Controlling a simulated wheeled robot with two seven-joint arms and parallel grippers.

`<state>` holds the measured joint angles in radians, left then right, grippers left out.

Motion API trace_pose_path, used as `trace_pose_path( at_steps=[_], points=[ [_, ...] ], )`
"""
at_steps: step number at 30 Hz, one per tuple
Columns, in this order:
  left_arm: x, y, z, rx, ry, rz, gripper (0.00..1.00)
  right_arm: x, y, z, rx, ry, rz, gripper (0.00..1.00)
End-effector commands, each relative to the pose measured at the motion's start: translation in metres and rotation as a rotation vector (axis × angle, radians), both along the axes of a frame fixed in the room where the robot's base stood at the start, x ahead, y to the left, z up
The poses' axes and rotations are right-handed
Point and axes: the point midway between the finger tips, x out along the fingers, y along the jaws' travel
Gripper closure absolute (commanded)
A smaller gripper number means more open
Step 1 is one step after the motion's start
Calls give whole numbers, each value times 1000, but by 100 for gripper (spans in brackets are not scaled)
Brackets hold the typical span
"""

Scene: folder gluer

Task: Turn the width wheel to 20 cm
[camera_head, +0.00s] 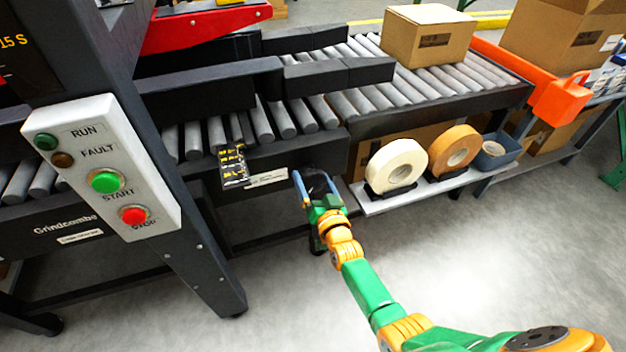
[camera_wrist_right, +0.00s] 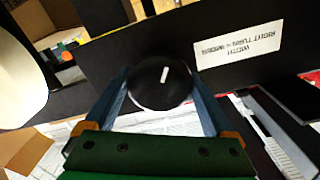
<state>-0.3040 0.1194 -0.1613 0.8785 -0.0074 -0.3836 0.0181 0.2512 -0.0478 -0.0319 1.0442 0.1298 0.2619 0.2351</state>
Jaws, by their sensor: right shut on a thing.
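The width wheel is a round black knob with a white mark, seen in the right wrist view (camera_wrist_right: 150,95) on the dark front of the machine. My right gripper (camera_wrist_right: 160,76) is shut on it, with one blue finger on each side. In the head view my right gripper (camera_head: 314,182) reaches the machine's front below the rollers, and the dark wheel (camera_head: 317,184) shows only partly between its fingers. A white label (camera_wrist_right: 239,47) beside the wheel appears upside down in the wrist view. My left gripper is not in view.
A black and yellow plate (camera_head: 233,166) hangs left of the wheel; its figures are too small to read. A shelf (camera_head: 385,203) with tape rolls stands close to the right. A button panel (camera_head: 103,165) is at the left. The floor in front is clear.

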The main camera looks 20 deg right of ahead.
Motion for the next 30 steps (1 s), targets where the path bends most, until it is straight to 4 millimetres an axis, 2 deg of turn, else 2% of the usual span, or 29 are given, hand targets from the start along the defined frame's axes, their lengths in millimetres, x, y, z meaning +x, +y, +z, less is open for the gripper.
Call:
trace_pose_path(
  at_steps=[17,18,19,26,28,30],
  points=[
    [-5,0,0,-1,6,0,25,0,0,0,-33,0,0,67],
    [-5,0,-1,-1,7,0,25,0,0,0,-33,0,0,9],
    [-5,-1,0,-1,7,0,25,0,0,0,-32,0,0,1],
    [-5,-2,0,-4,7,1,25,-1,0,0,-32,0,0,0],
    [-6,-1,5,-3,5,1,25,-8,0,2,-32,1,0,0],
    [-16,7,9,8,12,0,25,-22,0,4,-32,3,0,0]
  ],
)
